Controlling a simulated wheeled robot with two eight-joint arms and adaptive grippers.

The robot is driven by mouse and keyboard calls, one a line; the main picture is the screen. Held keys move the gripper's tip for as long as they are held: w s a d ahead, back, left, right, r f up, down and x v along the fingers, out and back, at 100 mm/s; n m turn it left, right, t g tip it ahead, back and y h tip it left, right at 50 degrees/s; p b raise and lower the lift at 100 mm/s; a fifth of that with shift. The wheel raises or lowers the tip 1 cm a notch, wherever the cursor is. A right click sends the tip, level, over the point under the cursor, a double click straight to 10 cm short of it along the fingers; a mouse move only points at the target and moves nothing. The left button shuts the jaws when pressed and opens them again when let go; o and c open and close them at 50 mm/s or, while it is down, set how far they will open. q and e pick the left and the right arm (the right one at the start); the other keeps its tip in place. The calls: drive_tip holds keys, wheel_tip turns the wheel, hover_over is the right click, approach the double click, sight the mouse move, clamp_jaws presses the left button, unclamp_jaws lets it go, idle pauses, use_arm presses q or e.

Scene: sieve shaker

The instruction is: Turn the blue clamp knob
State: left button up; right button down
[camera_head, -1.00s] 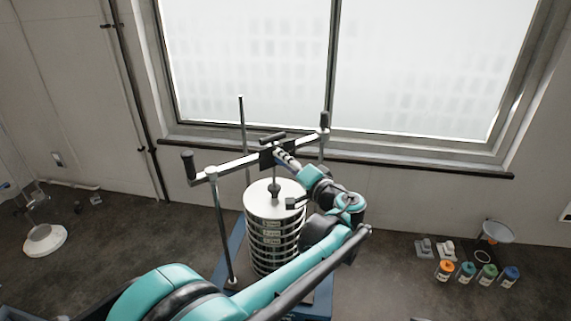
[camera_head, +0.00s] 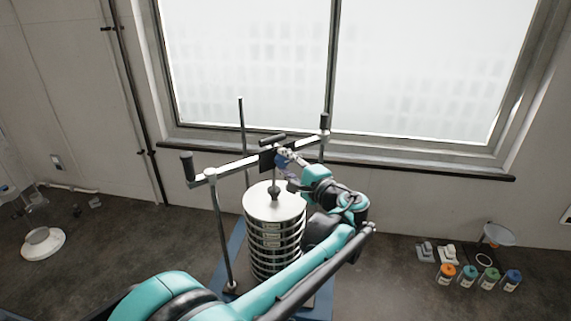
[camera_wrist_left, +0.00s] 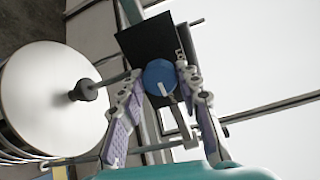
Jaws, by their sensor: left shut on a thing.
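The blue clamp knob (camera_wrist_left: 160,77) is a round disc with a pale mark on its face, in front of a black block (camera_wrist_left: 150,40). In the left wrist view it sits between the two fingers of my left gripper (camera_wrist_left: 159,84), which is shut on it. In the head view my left gripper (camera_head: 288,158) is at the middle of the crossbar (camera_head: 236,165), beside the black block, and largely hides the knob. The sieve stack (camera_head: 274,238), with a pale round lid, stands below the crossbar. My right gripper is out of view.
Upright rods (camera_head: 221,235) flank the sieve stack on a blue base (camera_head: 237,243). Small bottles with coloured caps (camera_head: 468,272) and a funnel (camera_head: 498,235) stand at the right. A window (camera_head: 420,70) is behind. The counter between stack and bottles is mostly clear.

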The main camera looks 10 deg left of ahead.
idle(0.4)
use_arm(q)
drive_tip(key=o, duration=1.2)
drive_tip(key=shift+c, duration=0.2)
drive_tip(key=v, duration=1.2)
drive_tip(key=shift+f, duration=0.15)
